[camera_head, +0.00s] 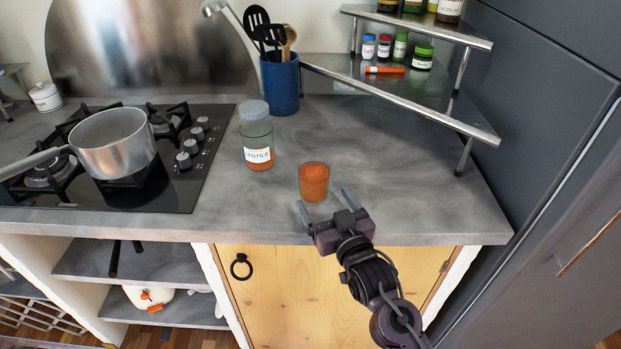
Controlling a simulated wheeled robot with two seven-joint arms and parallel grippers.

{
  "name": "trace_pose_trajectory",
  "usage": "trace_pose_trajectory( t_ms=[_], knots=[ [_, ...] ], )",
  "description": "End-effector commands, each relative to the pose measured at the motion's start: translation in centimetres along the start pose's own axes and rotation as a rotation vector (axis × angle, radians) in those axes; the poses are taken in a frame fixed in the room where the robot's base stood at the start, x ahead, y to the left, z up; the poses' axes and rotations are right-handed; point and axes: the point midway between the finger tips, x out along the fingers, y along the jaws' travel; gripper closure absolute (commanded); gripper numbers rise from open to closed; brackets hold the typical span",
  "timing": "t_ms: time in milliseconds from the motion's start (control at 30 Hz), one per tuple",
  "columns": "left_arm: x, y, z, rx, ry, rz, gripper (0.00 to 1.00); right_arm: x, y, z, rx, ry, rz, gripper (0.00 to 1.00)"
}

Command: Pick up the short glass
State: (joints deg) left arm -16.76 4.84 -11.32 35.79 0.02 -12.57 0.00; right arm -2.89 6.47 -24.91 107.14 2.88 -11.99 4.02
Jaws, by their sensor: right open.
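The short glass (313,182) stands upright on the grey counter in the head view, filled with something orange. My right gripper (325,205) is at the counter's front edge, just in front of the glass. Its two fingers are spread and point toward the glass, with nothing between them. I cannot tell from this view how high the fingers are above the counter. My left gripper is not in view.
A lentils jar (256,136) stands left of the glass, behind it. A blue utensil holder (280,84) is farther back. A pot (113,143) sits on the hob (190,185) at left. A metal shelf (400,88) stands at back right. Counter right of the glass is clear.

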Motion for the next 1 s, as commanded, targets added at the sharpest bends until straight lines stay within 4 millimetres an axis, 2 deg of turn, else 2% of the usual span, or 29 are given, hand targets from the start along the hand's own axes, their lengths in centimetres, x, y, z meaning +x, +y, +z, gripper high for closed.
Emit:
trace_pose_trajectory(
  t_ms=[200,400,600,733,1000],
  knots=[
    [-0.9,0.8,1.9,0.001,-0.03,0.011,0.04,2.7,0.0,-0.1,0.001,0.001,-0.001,0.17],
    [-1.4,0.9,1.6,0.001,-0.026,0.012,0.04,5.4,0.1,0.1,0.001,0.001,-0.001,0.17],
    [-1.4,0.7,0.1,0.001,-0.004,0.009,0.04,6.1,0.1,0.3,0.0,0.001,-0.001,0.17],
    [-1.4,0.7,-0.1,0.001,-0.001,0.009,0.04,6.1,0.1,0.3,0.0,0.0,-0.001,0.17],
    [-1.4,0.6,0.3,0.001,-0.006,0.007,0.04,6.0,0.1,0.3,0.0,0.0,-0.001,0.51]
  ],
)
